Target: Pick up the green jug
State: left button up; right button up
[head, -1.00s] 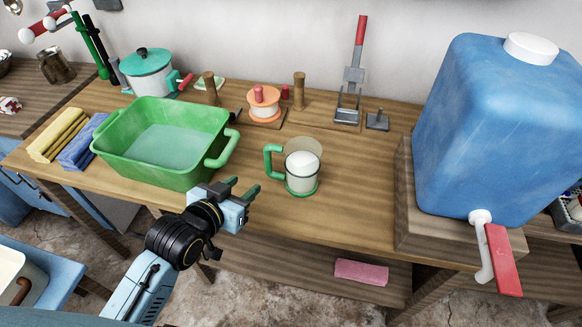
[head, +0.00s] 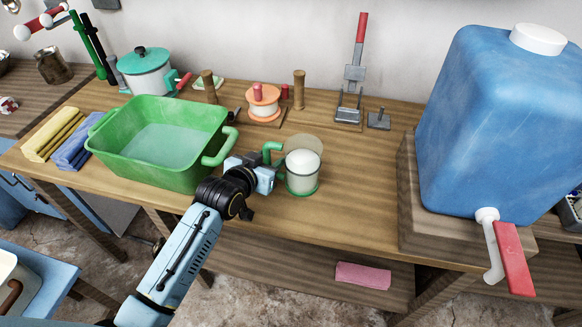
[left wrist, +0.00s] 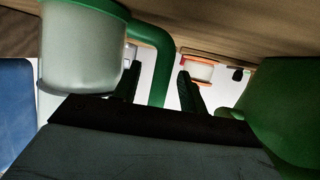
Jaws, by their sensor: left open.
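The green jug (head: 303,168) is a clear cup with a green base ring, a green handle on its left side and white contents. It stands upright on the wooden table. My left gripper (head: 275,168) is at its handle, coming from the front left. In the left wrist view the jug (left wrist: 82,55) shows at the upper left, and its green handle (left wrist: 158,62) shows between the two open fingers (left wrist: 160,90). The fingers are apart and not closed on the handle. In the head view the arm partly hides the handle. My right gripper is not in view.
A green basin (head: 160,165) of water stands just left of my left gripper. A large blue water tank (head: 490,130) with a red tap (head: 512,258) stands at the right. An orange spool (head: 263,103) is behind the jug. The table right of the jug is clear.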

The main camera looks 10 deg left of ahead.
pick_arm(q)
grip_shut()
dwell(0.3)
jog(key=shift+w+r, duration=0.1)
